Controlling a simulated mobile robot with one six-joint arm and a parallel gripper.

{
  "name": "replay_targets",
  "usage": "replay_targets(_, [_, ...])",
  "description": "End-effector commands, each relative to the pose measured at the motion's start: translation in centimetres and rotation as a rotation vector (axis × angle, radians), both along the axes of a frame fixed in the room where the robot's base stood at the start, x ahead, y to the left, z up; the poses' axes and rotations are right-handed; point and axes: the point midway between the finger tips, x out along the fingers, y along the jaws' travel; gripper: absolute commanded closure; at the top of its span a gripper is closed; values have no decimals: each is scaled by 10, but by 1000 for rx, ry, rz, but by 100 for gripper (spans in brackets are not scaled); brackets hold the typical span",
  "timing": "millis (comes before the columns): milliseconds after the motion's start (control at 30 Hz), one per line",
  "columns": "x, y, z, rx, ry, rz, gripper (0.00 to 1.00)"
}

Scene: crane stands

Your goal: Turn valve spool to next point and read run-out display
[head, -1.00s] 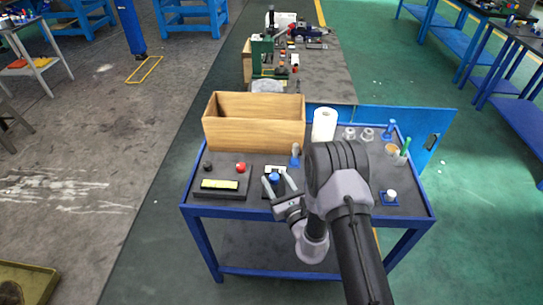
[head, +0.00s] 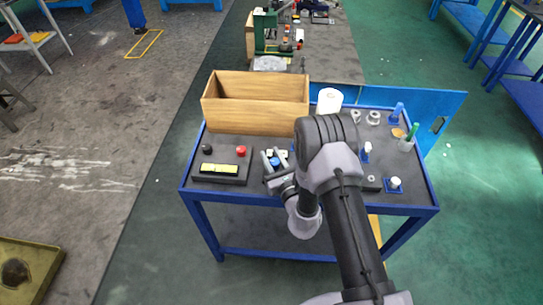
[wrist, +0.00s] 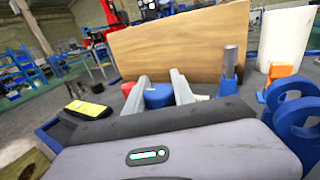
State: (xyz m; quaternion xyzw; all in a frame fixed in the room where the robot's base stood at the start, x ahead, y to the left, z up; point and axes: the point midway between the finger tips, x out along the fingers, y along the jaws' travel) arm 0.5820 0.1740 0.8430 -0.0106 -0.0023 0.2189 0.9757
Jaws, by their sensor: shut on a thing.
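The valve spool's blue knob (head: 275,161) stands on a small fixture at the front of the blue cart. My gripper (head: 274,158) is shut on it, one finger on each side. The run-out display, a yellow-green strip (head: 219,168) on a dark box, lies left of my gripper. It also shows in the wrist view (wrist: 88,108); no figures are legible. The lower spool and fixture are largely hidden by my gripper.
A wooden box (head: 254,115) stands behind the fixture, with a white roll (head: 330,100) to its right. The box under the display carries a black knob (head: 207,149) and a red knob (head: 241,151). Small pegs and rings stand on the cart's right side.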

Motion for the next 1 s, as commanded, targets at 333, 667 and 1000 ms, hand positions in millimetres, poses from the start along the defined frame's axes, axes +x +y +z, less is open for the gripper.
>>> replay_targets(333, [-4,7,-1,1,-7,353,100])
replay_targets(667, [-7,10,1,-1,-3,417,100])
replay_targets(1000, [-7,10,0,0,-1,416,48])
